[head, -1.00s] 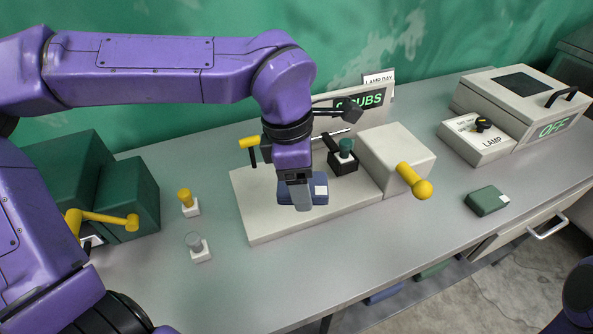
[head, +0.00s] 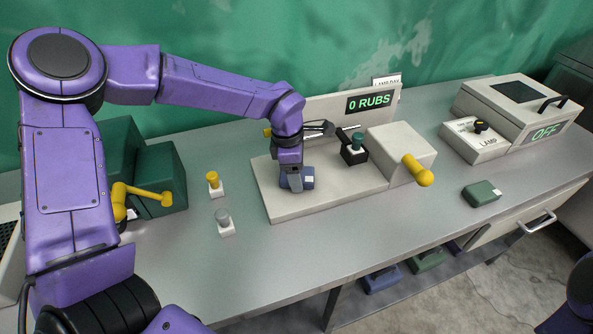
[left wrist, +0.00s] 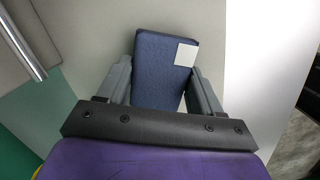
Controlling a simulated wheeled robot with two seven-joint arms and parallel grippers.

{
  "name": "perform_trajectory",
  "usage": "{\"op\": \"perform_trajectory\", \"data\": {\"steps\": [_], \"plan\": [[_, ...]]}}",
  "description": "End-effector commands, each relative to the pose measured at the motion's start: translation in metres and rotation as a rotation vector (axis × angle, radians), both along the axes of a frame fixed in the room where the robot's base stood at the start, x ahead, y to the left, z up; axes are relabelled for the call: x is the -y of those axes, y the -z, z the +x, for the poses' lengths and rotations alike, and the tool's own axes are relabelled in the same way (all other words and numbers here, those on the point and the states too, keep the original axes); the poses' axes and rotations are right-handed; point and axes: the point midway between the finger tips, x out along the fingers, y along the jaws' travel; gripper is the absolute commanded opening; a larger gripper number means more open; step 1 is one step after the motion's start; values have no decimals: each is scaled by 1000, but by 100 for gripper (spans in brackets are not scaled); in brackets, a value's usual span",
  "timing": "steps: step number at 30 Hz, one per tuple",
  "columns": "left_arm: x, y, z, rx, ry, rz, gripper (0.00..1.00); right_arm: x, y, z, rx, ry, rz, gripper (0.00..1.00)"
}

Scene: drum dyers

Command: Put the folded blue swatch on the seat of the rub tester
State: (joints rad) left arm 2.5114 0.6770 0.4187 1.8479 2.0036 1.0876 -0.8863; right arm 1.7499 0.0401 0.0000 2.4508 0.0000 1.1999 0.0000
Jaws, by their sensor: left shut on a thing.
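The folded blue swatch (left wrist: 160,75), with a white label on one corner, is between the fingers of my left gripper (left wrist: 163,85) in the left wrist view. In the head view the left gripper (head: 291,186) points down over the white base (head: 330,204) of the rub tester, with the blue swatch (head: 308,178) partly hidden behind its fingers. The swatch is at or just above the base; I cannot tell if it touches. The tester's display (head: 370,101) reads "0 RUBS". My right gripper is not in view.
A rubbing head with a green-topped peg (head: 357,140) stands right of the swatch, beside the tester's box with a yellow crank (head: 416,170). Yellow (head: 213,180) and grey (head: 223,217) pegs stand left of the tester.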

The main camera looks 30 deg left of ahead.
Motion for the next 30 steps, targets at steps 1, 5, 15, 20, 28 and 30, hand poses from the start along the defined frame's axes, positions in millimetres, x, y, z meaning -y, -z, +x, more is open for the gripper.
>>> {"op": "perform_trajectory", "data": {"steps": [1,5,15,20,28,30], "plan": [[0,0,0,0,0,0,36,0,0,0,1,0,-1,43],[0,1,0,-1,-1,-1,72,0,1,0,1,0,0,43],[0,0,0,0,-1,0,91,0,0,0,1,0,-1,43],[-2,-19,0,4,-2,-2,91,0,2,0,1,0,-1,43],[-12,-87,-6,5,-3,-1,91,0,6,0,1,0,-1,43],[-14,-100,-7,4,-2,-2,91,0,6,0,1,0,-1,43]]}}
